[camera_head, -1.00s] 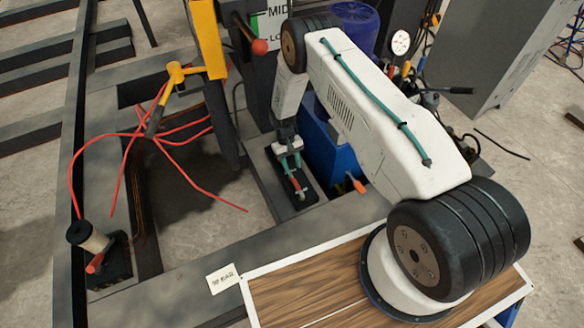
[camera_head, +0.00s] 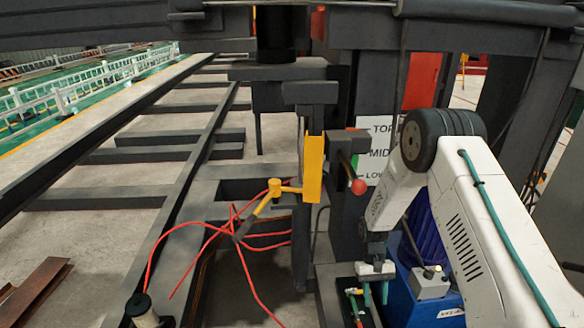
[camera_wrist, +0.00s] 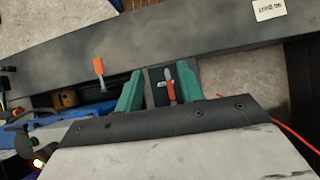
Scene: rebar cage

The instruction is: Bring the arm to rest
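My white arm (camera_head: 480,200) is bent, with its wrist pointing down on the right of the head view. My gripper (camera_head: 376,294) is at the lower right there, above and beside a dark holder. In the wrist view its two teal fingers (camera_wrist: 159,88) stand apart with a gap between them. A small red-handled part (camera_wrist: 170,91) shows in that gap, on or in front of the dark holder. I see nothing held, though I cannot tell how far below the fingers the part lies.
A blue box (camera_head: 408,300) stands close right of my gripper. A yellow post (camera_head: 313,168), a red-knobbed lever (camera_head: 358,186) and a TOP/MID/LOW sign (camera_head: 377,150) stand behind. Red cables (camera_head: 205,228) spread at left. In the wrist view an orange handle (camera_wrist: 98,68) is left of the fingers.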

